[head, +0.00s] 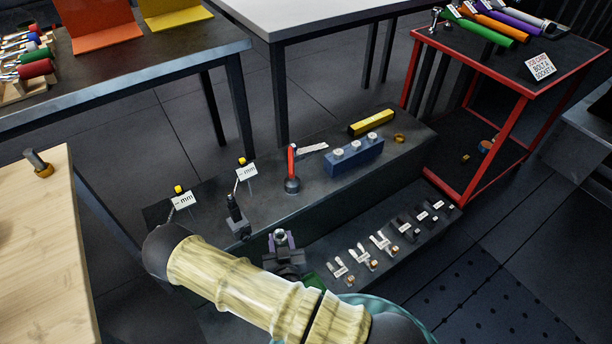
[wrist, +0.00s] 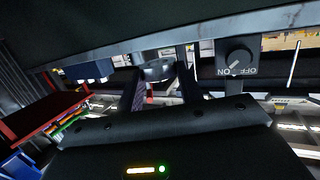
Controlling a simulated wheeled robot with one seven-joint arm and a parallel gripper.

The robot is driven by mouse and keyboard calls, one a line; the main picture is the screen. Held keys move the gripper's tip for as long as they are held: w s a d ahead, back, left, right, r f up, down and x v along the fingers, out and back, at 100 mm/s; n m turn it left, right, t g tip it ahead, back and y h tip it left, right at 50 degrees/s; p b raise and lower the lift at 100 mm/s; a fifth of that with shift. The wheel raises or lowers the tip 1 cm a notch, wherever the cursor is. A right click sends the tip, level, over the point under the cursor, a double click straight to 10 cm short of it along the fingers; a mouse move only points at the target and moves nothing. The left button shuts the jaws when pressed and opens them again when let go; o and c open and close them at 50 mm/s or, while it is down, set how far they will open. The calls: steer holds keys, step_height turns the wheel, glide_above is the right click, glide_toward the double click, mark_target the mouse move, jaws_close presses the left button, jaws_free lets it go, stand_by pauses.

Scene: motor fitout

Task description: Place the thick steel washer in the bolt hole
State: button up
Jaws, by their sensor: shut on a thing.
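My gripper (head: 281,243) is over the low grey bench, near its front edge, with its purple-lined fingers pointing away from me. It is shut on a thick steel washer (head: 280,234), a grey ring at the fingertips. In the wrist view the washer (wrist: 158,70) sits between the two dark fingers, below a dark overhanging edge. I cannot make out which opening is the bolt hole. A blue block (head: 354,158) with several round steel pieces on top stands on the bench, apart from my gripper to its right.
A red-handled upright tool (head: 292,172), a dark stand (head: 236,218), two "mm" cards and a yellow bar (head: 371,122) stand on the bench. A lower shelf (head: 432,231) holds rows of small parts. A red-framed cart (head: 520,110) is at right. The wrist view shows an ON/OFF knob (wrist: 237,58).

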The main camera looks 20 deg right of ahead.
steer(key=b, duration=0.2)
glide_toward(274, 197)
steer(key=w, duration=0.5)
steer(key=shift+w+d+r, duration=0.2)
steer(key=shift+w+r, duration=0.05)
steer(key=shift+r, duration=0.15)
steer(key=x, duration=0.1)
steer(key=b+x, duration=0.1)
steer(key=x, duration=0.2)
steer(key=shift+w+r, duration=0.2)
steer(key=shift+w, duration=0.2)
steer(key=shift+s+f, duration=0.1)
steer(key=shift+f+b, duration=0.1)
steer(key=shift+b, duration=0.2)
steer(key=o, duration=0.8)
